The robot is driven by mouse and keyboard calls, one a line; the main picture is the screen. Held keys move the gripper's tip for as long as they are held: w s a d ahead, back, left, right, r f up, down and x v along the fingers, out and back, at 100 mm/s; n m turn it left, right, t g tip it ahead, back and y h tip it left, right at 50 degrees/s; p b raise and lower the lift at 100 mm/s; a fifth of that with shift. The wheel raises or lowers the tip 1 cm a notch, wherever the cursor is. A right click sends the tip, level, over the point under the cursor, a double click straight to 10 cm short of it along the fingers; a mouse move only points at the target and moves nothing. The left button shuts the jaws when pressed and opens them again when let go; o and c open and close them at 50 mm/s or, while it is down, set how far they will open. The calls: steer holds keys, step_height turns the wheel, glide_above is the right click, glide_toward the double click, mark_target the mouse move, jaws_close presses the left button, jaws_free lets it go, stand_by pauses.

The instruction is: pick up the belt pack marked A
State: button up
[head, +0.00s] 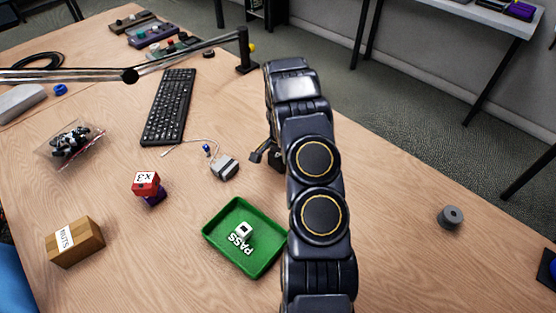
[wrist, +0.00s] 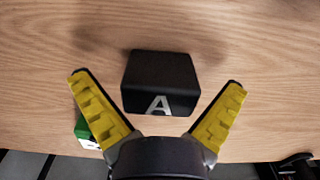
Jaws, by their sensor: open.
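The belt pack marked A (wrist: 160,82) is a black box with a pale letter A on the side facing the wrist camera. It rests on the wooden table between the two yellow-padded fingers of my gripper (wrist: 157,84). The fingers are spread wide, with a gap on each side of the pack. In the head view my arm hides most of the gripper and pack; a dark part with a pale mark shows just left of the arm, and I cannot tell pack from finger there.
A grey box with a cable (head: 224,167) lies left of my arm. A green tray (head: 209,236) holds a white block. A red block (head: 146,183), a cardboard box (head: 75,243) and a keyboard (head: 168,108) are further left. A grey roll (head: 451,217) sits right, with bare table around it.

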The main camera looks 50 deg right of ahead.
steer(key=c, duration=1.2)
steer(key=shift+o, duration=0.2)
steer(key=shift+r, duration=0.1)
